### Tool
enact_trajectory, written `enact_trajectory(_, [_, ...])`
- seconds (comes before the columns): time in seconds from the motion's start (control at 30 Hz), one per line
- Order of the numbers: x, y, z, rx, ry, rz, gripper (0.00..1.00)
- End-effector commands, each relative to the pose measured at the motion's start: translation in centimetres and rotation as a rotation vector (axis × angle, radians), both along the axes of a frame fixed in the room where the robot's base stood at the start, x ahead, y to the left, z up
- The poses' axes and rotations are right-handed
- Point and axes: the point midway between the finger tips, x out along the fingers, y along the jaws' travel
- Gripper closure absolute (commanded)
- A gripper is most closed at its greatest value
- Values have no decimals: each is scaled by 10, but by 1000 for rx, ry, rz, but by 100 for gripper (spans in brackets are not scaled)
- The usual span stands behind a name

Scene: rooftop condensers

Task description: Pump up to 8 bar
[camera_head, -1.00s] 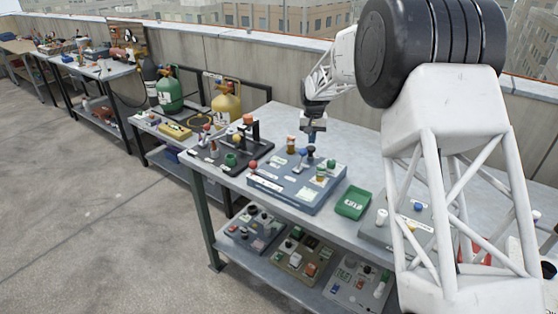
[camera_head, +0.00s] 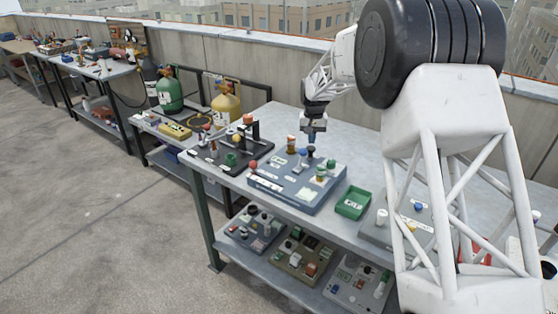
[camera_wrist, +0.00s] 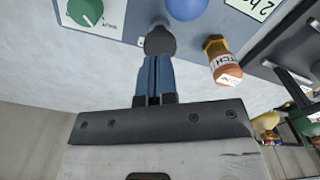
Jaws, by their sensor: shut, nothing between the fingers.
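A blue-grey panel (camera_head: 285,196) lies on the metal bench. My gripper (camera_head: 312,138) is shut and empty, pointing down over the panel's back edge. In the wrist view its blue fingers (camera_wrist: 156,62) overlap the lower part of a black knob (camera_wrist: 160,40); I cannot tell whether they touch it. The knob also shows in the head view (camera_head: 311,149). Around it are a blue ball (camera_wrist: 187,8), a green dial (camera_wrist: 86,10) and an orange-brown labelled cylinder (camera_wrist: 224,66). A label partly reads "2 b" (camera_wrist: 254,7). No pressure reading is legible.
A dark panel with posts (camera_head: 247,150) stands left of the blue-grey panel. A green tray (camera_head: 353,203) and a grey panel (camera_head: 377,236) are to the right. Several panels sit on the lower shelf. Green (camera_head: 170,93) and yellow (camera_head: 227,103) cylinders stand farther left.

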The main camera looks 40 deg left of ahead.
Motion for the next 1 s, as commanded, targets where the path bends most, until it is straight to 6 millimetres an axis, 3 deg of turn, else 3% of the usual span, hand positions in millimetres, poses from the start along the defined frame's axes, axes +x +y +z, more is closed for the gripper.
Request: enact_trajectory(1.0, [0,0,-21,0,1,0,100])
